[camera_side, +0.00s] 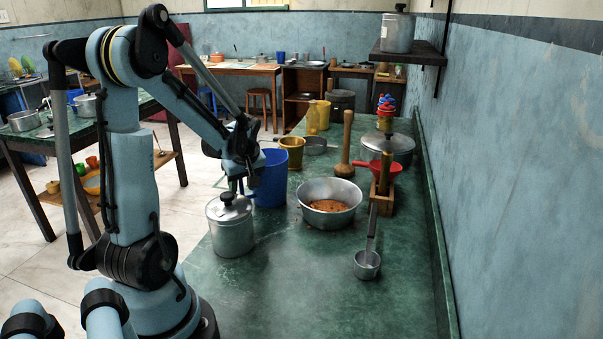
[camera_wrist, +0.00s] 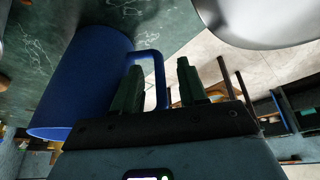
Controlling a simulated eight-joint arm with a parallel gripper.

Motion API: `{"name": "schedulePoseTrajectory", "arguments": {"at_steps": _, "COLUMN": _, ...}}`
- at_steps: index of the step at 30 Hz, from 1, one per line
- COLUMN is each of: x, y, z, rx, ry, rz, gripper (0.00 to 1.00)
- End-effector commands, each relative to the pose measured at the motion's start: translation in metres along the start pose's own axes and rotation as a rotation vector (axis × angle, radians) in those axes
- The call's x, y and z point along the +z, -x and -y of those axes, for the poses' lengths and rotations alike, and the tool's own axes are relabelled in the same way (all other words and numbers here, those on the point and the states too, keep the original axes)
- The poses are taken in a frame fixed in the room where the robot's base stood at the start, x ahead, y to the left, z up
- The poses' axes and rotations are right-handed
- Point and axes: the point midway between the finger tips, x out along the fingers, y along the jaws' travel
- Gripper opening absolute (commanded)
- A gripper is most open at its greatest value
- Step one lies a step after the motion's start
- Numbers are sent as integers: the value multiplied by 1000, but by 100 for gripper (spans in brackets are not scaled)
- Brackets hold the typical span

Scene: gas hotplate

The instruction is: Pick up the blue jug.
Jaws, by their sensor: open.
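The blue jug (camera_side: 272,182) stands upright on the green counter, just behind and right of the lidded metal pot (camera_side: 231,233). In the wrist view the jug (camera_wrist: 88,82) fills the left side, and its handle (camera_wrist: 160,82) points toward the right. My gripper (camera_side: 240,184) is at the jug's left side, above and behind the pot's lid. In the wrist view my gripper (camera_wrist: 158,72) is open and empty. The handle's outer bar appears between its two fingers. I cannot tell whether the fingers are deep enough to surround it.
A metal bowl of brown food (camera_side: 329,204) is right of the jug. A yellow-brown mortar (camera_side: 292,152) stands behind it. The front of the green counter (camera_side: 300,295) is clear.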

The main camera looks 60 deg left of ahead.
Motion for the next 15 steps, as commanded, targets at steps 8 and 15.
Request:
{"name": "schedulePoseTrajectory", "arguments": {"at_steps": 8, "x": 0, "y": -1, "z": 0, "rx": 0, "ry": 0, "rz": 0, "gripper": 36}}
{"name": "schedulePoseTrajectory", "arguments": {"at_steps": 15, "x": 0, "y": 0, "z": 0, "rx": 0, "ry": 0, "rz": 0, "gripper": 0}}
